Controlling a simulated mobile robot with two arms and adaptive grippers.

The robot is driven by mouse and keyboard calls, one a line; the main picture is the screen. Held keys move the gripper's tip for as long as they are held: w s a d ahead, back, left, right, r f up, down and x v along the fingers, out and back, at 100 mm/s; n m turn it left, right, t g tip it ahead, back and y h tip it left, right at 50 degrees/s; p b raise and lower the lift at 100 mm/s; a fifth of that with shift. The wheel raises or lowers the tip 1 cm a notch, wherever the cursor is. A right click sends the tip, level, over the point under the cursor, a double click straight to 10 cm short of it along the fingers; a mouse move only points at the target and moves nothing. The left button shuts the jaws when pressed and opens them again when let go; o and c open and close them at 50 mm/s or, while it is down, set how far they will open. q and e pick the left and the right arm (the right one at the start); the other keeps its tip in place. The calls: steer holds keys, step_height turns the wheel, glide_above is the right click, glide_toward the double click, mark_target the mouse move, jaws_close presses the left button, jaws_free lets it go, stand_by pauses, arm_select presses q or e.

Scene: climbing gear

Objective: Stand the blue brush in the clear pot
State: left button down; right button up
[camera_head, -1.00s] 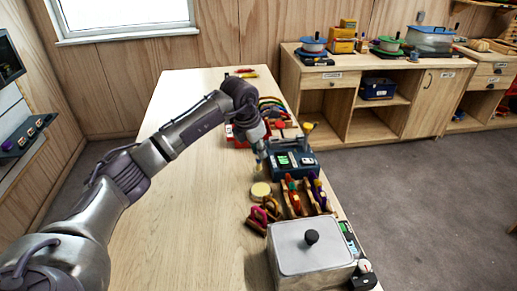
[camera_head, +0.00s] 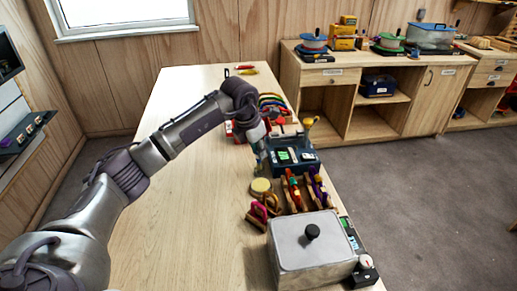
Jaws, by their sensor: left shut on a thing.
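My left gripper (camera_head: 262,158) points down over the long wooden table, just left of a dark blue device with lit displays. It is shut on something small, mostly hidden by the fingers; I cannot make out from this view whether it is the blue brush. I cannot pick out the clear pot for certain; a pale, glassy patch shows around the fingertips, too small to tell. My right gripper is not in view.
A round yellow-topped item (camera_head: 261,186) lies just in front of the gripper. Wooden racks with coloured gear (camera_head: 300,193) and a lidded metal box (camera_head: 311,245) stand nearer. The dark blue device (camera_head: 293,158) is close on the right. The table's left half (camera_head: 185,220) is clear.

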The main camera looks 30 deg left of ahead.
arm_select(q)
steer(key=shift+f, duration=0.3)
steer(key=c, duration=1)
jaws_free()
steer(key=v, duration=1.2)
steer(key=shift+s, duration=0.1)
